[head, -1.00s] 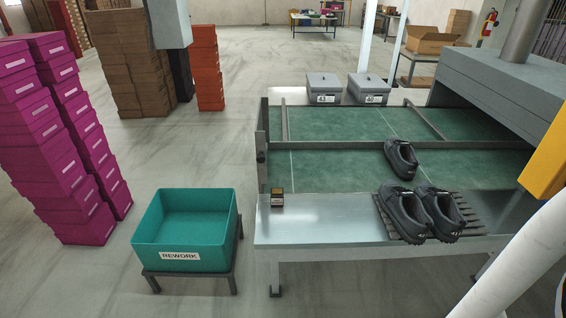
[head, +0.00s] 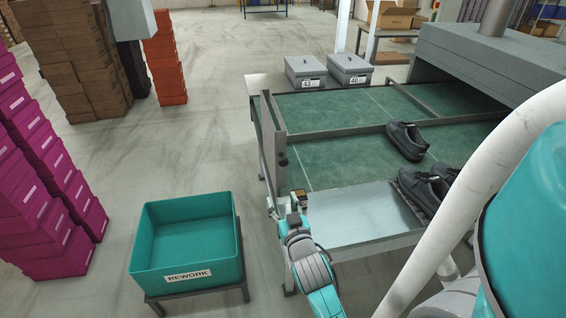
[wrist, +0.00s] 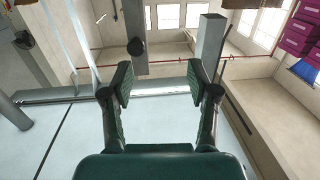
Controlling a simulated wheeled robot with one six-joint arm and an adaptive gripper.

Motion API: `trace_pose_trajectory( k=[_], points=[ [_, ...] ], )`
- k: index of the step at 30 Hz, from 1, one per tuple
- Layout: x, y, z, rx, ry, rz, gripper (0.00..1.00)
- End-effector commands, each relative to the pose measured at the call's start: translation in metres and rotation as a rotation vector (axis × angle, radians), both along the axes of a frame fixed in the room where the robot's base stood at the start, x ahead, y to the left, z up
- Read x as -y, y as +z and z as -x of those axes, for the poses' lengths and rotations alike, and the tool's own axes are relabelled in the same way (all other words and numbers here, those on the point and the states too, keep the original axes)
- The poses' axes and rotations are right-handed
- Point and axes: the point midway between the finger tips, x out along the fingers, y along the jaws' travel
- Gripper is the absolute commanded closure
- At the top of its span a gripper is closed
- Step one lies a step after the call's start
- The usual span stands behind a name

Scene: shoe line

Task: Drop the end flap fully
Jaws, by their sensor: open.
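The end flap (head: 273,128) is a grey panel standing upright at the left end of the green belt (head: 335,160), seen nearly edge-on. A dark round knob (head: 283,162) is on its near end. My gripper (head: 286,201) is open, below the knob and near the left corner of the metal shelf. In the wrist view, my open gripper (wrist: 160,82) has nothing between its fingers. The dark knob (wrist: 136,47) shows there on a grey upright, beyond and a little left of the gap, apart from the fingers.
Black shoes (head: 406,141) are on the belt and the rack at right. Lidded grey boxes (head: 305,70) stand behind the belt. A teal rework bin (head: 187,283) stands on the left. Floor between bin and line is clear.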

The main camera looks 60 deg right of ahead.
Motion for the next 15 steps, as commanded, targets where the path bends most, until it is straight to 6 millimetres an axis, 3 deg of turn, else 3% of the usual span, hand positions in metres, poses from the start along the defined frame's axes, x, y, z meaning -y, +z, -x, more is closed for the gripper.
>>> trace_pose_trajectory(
  k=[1, 4, 15],
  points=[
    [0.017, 0.009, -0.001, 0.010, -0.029, 0.007, 0.40],
    [0.038, 0.019, -0.001, 0.020, -0.066, 0.012, 0.40],
    [0.070, 0.026, -0.016, 0.026, -0.091, 0.015, 0.40]
  ],
)
